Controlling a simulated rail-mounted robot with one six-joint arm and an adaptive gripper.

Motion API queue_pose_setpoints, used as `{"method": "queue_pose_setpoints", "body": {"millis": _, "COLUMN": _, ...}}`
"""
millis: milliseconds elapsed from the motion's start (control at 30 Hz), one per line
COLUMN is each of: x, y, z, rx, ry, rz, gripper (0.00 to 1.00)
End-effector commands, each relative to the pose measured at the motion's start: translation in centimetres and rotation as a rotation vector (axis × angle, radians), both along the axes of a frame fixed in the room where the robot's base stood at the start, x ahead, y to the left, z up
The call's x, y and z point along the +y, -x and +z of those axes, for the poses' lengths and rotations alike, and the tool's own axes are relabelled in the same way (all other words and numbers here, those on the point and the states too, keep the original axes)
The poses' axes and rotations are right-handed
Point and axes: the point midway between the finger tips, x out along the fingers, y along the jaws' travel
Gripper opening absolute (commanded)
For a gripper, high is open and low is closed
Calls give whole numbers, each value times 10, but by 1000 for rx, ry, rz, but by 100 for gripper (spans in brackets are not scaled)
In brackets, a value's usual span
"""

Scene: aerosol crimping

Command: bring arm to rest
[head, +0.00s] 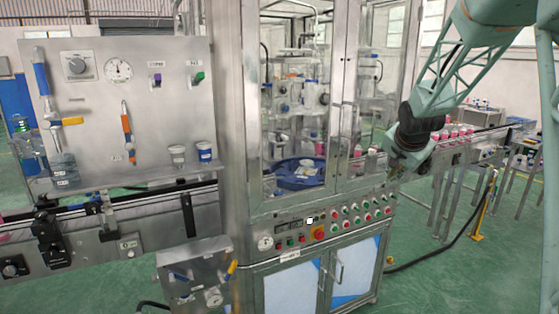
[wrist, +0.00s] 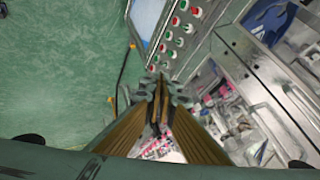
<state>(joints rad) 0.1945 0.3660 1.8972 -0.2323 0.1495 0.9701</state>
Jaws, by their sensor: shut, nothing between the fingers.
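My arm reaches in from the upper right of the head view, in front of the right side of the glass-fronted crimping machine (head: 300,110). My gripper (head: 393,174) is at its lower end, beside the machine's right edge and above the floor. It is small and partly hidden by the wrist there. In the wrist view my gripper (wrist: 161,84) points away from the camera, with its fingers together and nothing between them. The machine's button panel (wrist: 178,35) lies past the fingertips in that view.
A conveyor (head: 470,141) with several pink-and-white cans runs off to the right of the machine. A steel panel (head: 140,90) with a gauge and valves stands at the left. Green floor (head: 440,270) is open at the lower right.

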Motion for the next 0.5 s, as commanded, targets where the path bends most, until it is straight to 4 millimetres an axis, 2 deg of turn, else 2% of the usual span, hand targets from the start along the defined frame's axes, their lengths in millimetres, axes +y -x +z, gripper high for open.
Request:
{"method": "queue_pose_setpoints", "body": {"millis": 100, "x": 11, "y": 23, "z": 16, "rx": 19, "ry": 21, "rz": 28, "gripper": 0}}
{"method": "queue_pose_setpoints", "body": {"millis": 500, "x": 43, "y": 104, "z": 53, "rx": 89, "ry": 84, "rz": 123, "gripper": 0}}
